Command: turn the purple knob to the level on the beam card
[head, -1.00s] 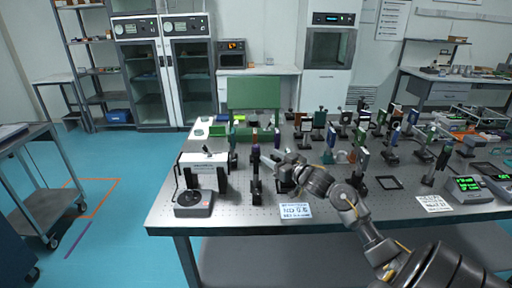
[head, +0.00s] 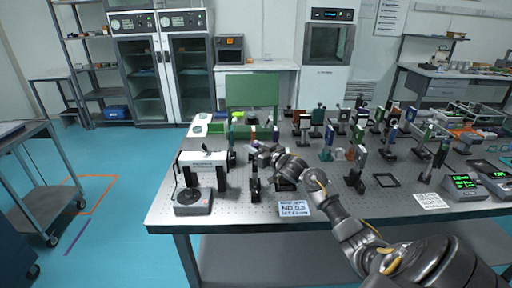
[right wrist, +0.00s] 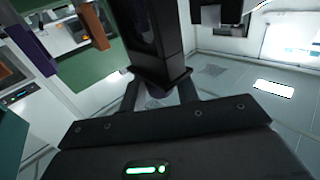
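My right gripper (head: 256,150) is over the front of the optical table, at the top of a black post mount (head: 255,188). In the right wrist view its two fingers (right wrist: 158,92) stand apart on either side of the lower end of a dark upright block (right wrist: 150,45). In the head view the gripper hides this purple part. My left gripper is out of view.
A white boxed instrument (head: 203,160) and a grey control box (head: 193,202) stand left of the post. Several optic mounts crowd the table to the right. Another purple post (right wrist: 32,48) shows at left in the wrist view.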

